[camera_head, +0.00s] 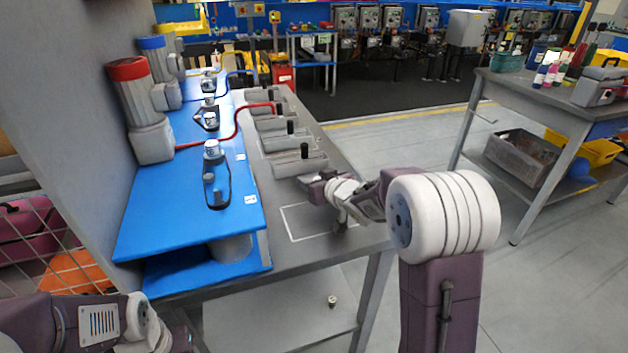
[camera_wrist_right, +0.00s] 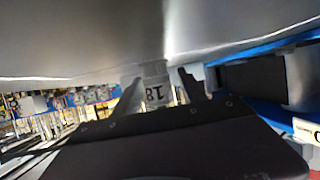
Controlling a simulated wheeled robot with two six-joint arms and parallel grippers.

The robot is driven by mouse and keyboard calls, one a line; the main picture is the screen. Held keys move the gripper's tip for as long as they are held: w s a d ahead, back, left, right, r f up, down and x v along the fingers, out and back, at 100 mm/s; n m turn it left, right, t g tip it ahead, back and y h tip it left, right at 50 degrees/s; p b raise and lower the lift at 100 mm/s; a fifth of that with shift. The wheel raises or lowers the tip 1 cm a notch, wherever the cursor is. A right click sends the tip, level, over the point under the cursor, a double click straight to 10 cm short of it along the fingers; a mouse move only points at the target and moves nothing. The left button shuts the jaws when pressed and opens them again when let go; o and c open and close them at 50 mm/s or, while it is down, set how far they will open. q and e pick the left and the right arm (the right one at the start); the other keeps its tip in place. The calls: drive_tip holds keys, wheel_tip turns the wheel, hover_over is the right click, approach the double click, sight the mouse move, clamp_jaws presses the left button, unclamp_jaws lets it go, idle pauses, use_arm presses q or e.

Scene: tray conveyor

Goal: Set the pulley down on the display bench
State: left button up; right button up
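The grey bench (camera_head: 287,255) carries a white outlined rectangle near its front right corner. My right gripper (camera_head: 341,220) is low over that outlined area, mostly hidden by my wrist.
A blue raised platform (camera_head: 165,232) with motors and small fittings fills the bench's left side. Several grey blocks with black knobs (camera_head: 300,163) line the bench behind my gripper. A small pale part (camera_head: 332,301) is on the lower shelf. Another table (camera_head: 530,95) stands at right.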

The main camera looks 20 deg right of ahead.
drive_tip(key=shift+r, duration=0.3)
drive_tip(key=p+v, duration=0.4)
drive_tip(key=v, duration=0.7)
drive_tip(key=shift+s+r, duration=0.1)
drive_tip(key=shift+r, duration=0.05)
drive_tip(key=shift+s+d, duration=0.1)
drive_tip(key=shift+s, duration=0.25)
